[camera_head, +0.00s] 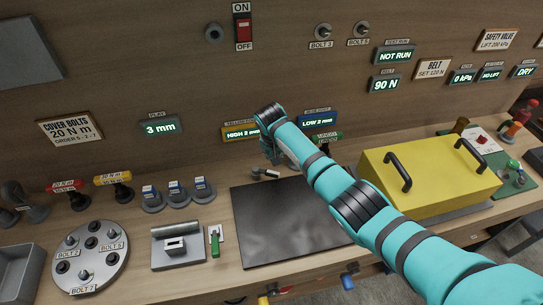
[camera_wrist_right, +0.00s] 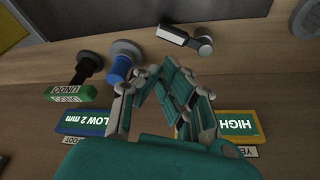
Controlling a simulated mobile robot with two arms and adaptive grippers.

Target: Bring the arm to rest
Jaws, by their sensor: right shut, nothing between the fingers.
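My right arm (camera_head: 352,200) is teal with dark bands and reaches in from the lower right to the back panel. Its wrist is bent down in front of the yellow and blue signs. My right gripper (camera_wrist_right: 165,78) is shut and empty in the wrist view, with its fingers folded together. In the head view the gripper is mostly hidden by the arm. A small black-and-white lever (camera_wrist_right: 184,40) lies beyond the fingertips, apart from them; it also shows on the bench in the head view (camera_head: 265,173). My left gripper is not in view.
A dark plate (camera_head: 275,225) lies below the arm. A yellow cover (camera_head: 428,178) with two black handles stands to the right. The blue LOW sign (camera_wrist_right: 85,122) and yellow HIGH sign (camera_wrist_right: 237,125) are close to the gripper. Black (camera_wrist_right: 88,66) and blue (camera_wrist_right: 121,68) knobs are nearby.

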